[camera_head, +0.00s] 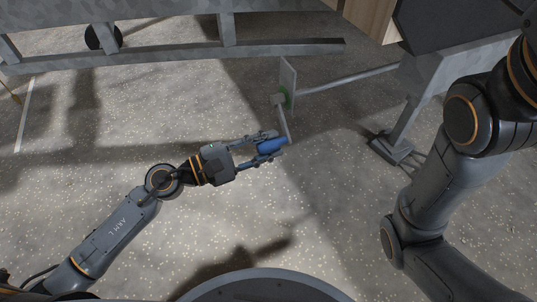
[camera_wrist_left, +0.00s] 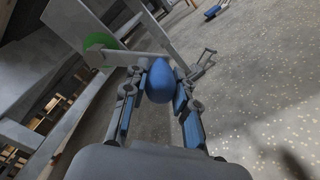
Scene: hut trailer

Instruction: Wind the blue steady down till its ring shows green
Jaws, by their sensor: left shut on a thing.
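My left gripper (camera_head: 269,148) is shut on the blue crank handle (camera_head: 271,146), which also shows between the fingers in the left wrist view (camera_wrist_left: 160,82). A grey crank arm (camera_head: 284,122) runs from the handle up to a hub beside a flat upright plate (camera_head: 288,74). A green ring (camera_head: 288,98) shows at the hub, and it shows as a green disc in the wrist view (camera_wrist_left: 99,41). A grey rod (camera_head: 345,78) leads right to the steady's leg (camera_head: 411,111), whose foot (camera_head: 391,150) is at the floor; contact is unclear. My right gripper is out of view.
A grey chassis rail (camera_head: 180,55) crosses the upper left, with a dark round thing (camera_head: 103,37) behind it. My right arm fills the right side. A small blue thing (camera_wrist_left: 214,11) lies farther off in the wrist view. Speckled floor in front is clear.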

